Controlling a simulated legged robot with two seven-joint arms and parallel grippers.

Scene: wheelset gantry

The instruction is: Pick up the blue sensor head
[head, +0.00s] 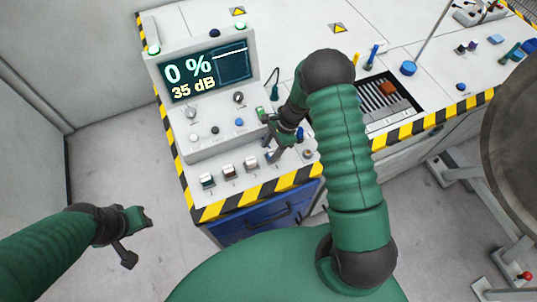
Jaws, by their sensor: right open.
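The console (232,142) has a row of small blocks along its front edge. The leftmost block (207,181) has a bluish dark face and a pale top, and may be the blue sensor head; its colour is hard to be sure of at this size. My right gripper (273,143) is open above the right part of the console front, to the right of the blocks and apart from the leftmost one. It partly hides the panel there. My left gripper (134,235) hangs over the floor at left, away from the console; its jaw opening is unclear.
A display (208,76) reading "0 %" and "35 dB" stands at the console's back. Striped edging (255,192) borders the bench. A large round wheel (515,140) stands at far right.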

